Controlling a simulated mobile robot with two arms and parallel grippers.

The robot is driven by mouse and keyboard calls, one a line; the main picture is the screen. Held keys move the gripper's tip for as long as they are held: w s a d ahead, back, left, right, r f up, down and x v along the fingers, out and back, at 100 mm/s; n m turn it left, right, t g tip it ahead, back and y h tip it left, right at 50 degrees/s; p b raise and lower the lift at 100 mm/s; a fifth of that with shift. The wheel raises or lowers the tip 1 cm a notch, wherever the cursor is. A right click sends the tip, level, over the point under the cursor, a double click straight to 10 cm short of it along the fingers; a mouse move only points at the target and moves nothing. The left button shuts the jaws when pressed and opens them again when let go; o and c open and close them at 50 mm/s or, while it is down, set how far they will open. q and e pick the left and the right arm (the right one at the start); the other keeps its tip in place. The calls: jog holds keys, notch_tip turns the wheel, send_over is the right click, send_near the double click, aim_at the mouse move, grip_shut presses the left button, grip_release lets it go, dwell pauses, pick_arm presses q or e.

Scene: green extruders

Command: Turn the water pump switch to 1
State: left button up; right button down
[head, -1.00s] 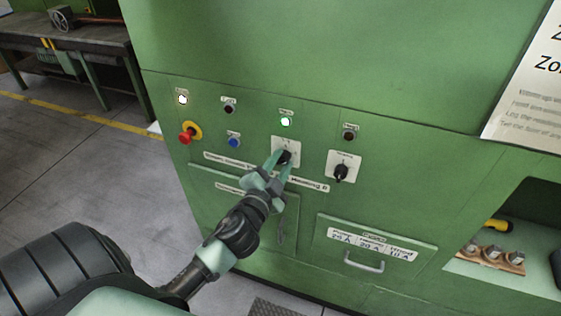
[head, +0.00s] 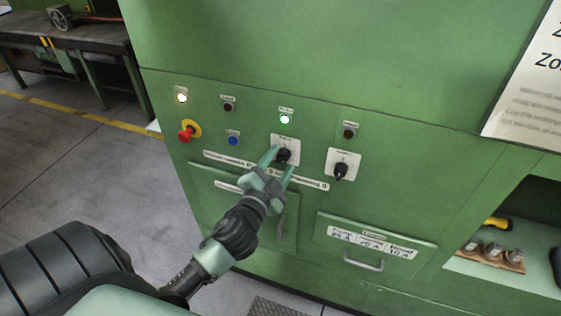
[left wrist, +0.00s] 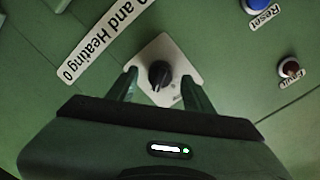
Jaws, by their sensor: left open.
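A rotary switch with a black knob (head: 284,156) on a white plate sits mid-panel on the green machine, under a lit green lamp (head: 285,119). My left gripper (head: 281,162) is open in front of this switch, its green fingers to either side of the knob and not closed on it. In the left wrist view the knob (left wrist: 159,75) shows between the fingertips with space on both sides. A second black rotary switch (head: 341,170) is to the right, under a dark lamp (head: 349,133). The small plate lettering is too blurred to tell which switch is the water pump. My right gripper is not in view.
A red emergency button (head: 187,132) and a blue button (head: 233,141) are left of the switch. A drawer with a handle (head: 363,262) is below right. An open recess at right holds a yellow-handled tool (head: 497,224). A workbench (head: 75,35) stands at the back left.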

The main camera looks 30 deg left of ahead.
pick_arm(q)
jog(key=b+v, duration=0.2)
jog(key=v, duration=0.5)
jog(key=shift+s, duration=0.1)
